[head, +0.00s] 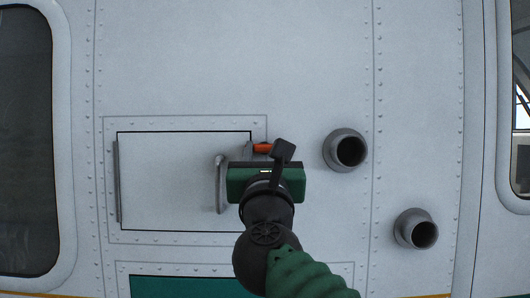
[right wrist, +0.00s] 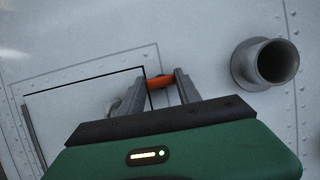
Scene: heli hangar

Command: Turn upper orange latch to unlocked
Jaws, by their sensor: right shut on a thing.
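The upper orange latch (head: 262,148) sits at the upper right corner of the grey hatch door (head: 165,180), lying about level. It also shows in the right wrist view (right wrist: 159,82), between the two fingers. My right gripper (right wrist: 162,90) is shut on the latch, with a finger on either side of it. In the head view my right gripper (head: 264,158) covers the area just below and right of the latch. A lower latch cannot be seen. My left gripper is not in view.
A curved grey handle (head: 220,184) stands out from the door left of my right gripper. Two round pipe stubs (head: 346,150) (head: 415,229) project from the riveted wall at the right. A dark green panel (head: 185,287) lies below the hatch.

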